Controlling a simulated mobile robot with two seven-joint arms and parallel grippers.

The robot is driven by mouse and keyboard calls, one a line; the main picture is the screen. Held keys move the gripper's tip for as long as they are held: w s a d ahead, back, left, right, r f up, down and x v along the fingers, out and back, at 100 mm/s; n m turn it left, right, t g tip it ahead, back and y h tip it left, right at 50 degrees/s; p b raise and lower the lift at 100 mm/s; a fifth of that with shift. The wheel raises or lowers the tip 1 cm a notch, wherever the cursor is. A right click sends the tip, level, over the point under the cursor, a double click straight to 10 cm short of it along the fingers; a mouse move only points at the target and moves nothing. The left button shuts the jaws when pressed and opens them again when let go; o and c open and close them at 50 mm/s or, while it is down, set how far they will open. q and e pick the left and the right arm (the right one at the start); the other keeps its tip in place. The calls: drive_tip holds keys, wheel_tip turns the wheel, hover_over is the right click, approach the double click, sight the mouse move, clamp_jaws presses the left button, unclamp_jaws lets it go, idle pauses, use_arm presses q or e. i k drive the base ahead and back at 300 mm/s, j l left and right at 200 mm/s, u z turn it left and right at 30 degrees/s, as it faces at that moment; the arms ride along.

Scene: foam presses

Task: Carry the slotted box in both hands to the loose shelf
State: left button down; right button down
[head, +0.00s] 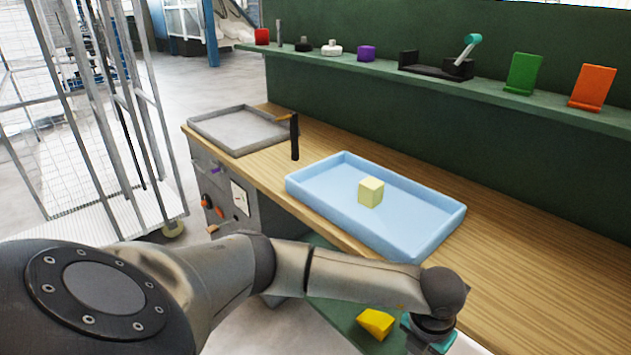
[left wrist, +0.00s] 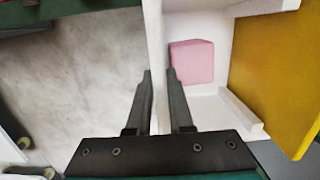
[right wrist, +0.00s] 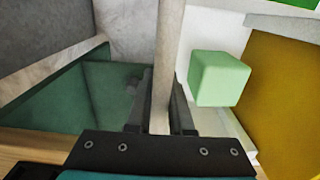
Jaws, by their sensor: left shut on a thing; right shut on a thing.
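The slotted box is a white, thin-walled box, seen close up in both wrist views. In the left wrist view, my left gripper (left wrist: 160,98) is shut on one upright white wall (left wrist: 154,45), with a pink cube (left wrist: 191,62) just inside. In the right wrist view, my right gripper (right wrist: 161,100) is shut on another wall (right wrist: 168,50), with a pale green cube (right wrist: 218,78) inside. In the head view, my left arm reaches to the bottom edge; the box is mostly or wholly out of frame. I cannot tell which surface is the loose shelf.
A wooden bench (head: 540,255) holds a blue tray (head: 420,248) with a pale yellow block (head: 370,192) and a grey tray (head: 243,146). Below, a yellow wedge (head: 375,322) lies on a green surface (head: 345,312). A wire cage trolley (head: 150,130) stands left. Open floor (head: 190,95) lies behind.

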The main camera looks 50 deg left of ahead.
sight(235, 131)
drive_tip(key=k+j, duration=0.1)
drive_tip(key=j, duration=1.35)
drive_tip(key=k+j, duration=0.15)
drive_tip(key=j, duration=0.6)
drive_tip(key=k+j, duration=0.1)
drive_tip(key=j, duration=1.35)
drive_tip(key=k+j, duration=0.15)
drive_tip(key=j, duration=2.9)
